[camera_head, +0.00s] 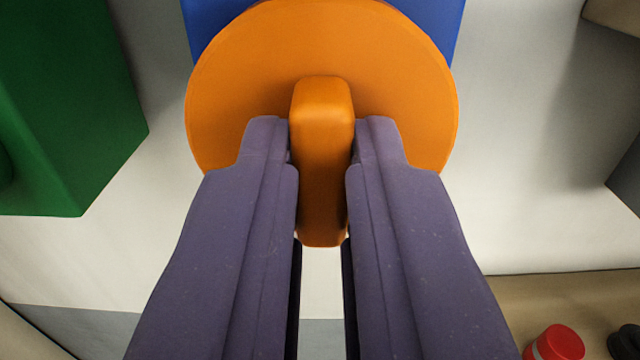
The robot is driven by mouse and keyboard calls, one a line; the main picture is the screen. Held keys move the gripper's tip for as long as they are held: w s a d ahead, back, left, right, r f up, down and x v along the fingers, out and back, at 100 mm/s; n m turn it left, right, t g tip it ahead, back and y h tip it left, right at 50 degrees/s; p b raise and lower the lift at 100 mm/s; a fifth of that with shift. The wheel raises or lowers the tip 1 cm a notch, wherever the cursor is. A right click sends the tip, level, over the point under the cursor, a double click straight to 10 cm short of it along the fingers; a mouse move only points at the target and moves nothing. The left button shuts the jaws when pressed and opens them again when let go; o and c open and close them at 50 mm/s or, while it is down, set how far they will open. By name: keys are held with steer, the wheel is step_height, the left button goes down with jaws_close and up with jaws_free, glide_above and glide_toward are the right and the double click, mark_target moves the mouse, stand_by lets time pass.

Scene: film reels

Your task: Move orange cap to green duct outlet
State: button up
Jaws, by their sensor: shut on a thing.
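The orange cap (235,85) is a round disc with a raised block-shaped handle in its middle. My gripper (322,150) has its two purple fingers on either side of the handle and is shut on it. Behind the cap is a blue block (208,14), mostly hidden by the disc. I cannot tell whether the cap touches it. A green block (85,110) stands at the left, apart from the cap. A rounded green part shows at its left edge, cut off by the frame; no outlet opening is visible.
A red cylinder (560,343) and a dark object (626,341) stand at the lower right on a brown surface. The pale surface (525,215) between is clear.

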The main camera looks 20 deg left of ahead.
steer(key=shift+s+d+f, duration=0.1)
steer(key=b+v, duration=0.1)
steer(key=v, duration=0.5)
steer(key=shift+s, duration=0.35)
stand_by(0.4)
steer(key=shift+d, duration=0.1)
stand_by(1.3)
